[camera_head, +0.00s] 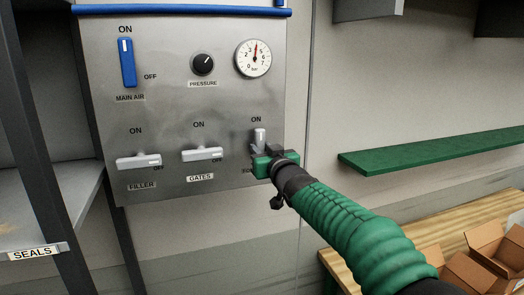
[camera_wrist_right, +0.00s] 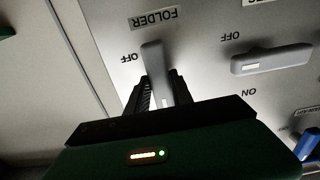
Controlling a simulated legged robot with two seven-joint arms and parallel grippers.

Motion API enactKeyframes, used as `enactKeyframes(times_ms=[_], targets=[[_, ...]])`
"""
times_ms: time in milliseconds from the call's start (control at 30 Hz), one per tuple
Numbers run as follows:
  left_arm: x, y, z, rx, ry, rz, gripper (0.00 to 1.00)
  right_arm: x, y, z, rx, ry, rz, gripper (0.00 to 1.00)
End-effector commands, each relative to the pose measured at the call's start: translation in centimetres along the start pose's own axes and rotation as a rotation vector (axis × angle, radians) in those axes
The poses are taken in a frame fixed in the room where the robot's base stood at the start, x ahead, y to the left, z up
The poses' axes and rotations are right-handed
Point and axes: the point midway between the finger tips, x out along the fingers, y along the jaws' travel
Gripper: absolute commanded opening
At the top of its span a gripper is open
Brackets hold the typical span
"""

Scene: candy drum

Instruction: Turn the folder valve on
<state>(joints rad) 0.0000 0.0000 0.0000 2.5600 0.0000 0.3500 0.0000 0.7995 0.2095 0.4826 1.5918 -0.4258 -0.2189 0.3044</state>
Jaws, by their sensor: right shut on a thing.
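The folder valve handle (camera_head: 260,136) is a light grey lever at the lower right of the metal panel. It stands upright, its upper end under the ON label. My right gripper (camera_head: 258,151) is shut on it. In the right wrist view the lever (camera_wrist_right: 153,62) lies between the two dark fingers (camera_wrist_right: 158,92), with the upside-down FOLDER label beside its end. In the head view the gripper partly covers the lever's lower part and the FOLDER label. My left gripper is not in view.
The gates lever (camera_head: 202,154) and filler lever (camera_head: 138,162) lie horizontal to the left. The blue main air lever (camera_head: 127,62) is upright. A pressure knob (camera_head: 203,64) and gauge (camera_head: 253,58) sit above. A green shelf (camera_head: 430,150) and cardboard boxes (camera_head: 490,250) are right.

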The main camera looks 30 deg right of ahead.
Motion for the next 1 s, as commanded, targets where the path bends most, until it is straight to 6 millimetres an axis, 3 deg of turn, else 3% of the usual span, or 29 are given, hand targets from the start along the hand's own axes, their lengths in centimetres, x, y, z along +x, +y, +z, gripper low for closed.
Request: enactKeyframes(times_ms=[67, 100, 267, 533, 667, 767, 1000], targets=[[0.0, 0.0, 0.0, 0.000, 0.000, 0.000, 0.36, 0.1, 0.0, 0.6, -0.001, -0.012, 0.000, 0.00], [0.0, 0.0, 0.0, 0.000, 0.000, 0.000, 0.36, 0.1, 0.0, 0.6, -0.001, -0.012, 0.000, 0.30], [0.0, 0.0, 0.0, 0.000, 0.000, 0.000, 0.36, 0.0, 0.0, 0.4, 0.000, -0.008, 0.000, 0.49], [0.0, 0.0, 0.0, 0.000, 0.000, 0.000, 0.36, -0.1, 0.0, 0.1, 0.000, -0.002, 0.000, 0.49], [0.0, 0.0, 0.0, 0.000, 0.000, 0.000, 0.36, -1.2, 0.1, 0.0, -0.001, -0.001, 0.003, 0.49], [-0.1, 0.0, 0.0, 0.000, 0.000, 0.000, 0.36, -3.4, 0.2, 0.0, -0.005, -0.002, 0.005, 0.49], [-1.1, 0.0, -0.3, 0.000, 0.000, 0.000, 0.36, -10.5, -0.1, 0.0, -0.006, -0.003, 0.001, 0.49]])
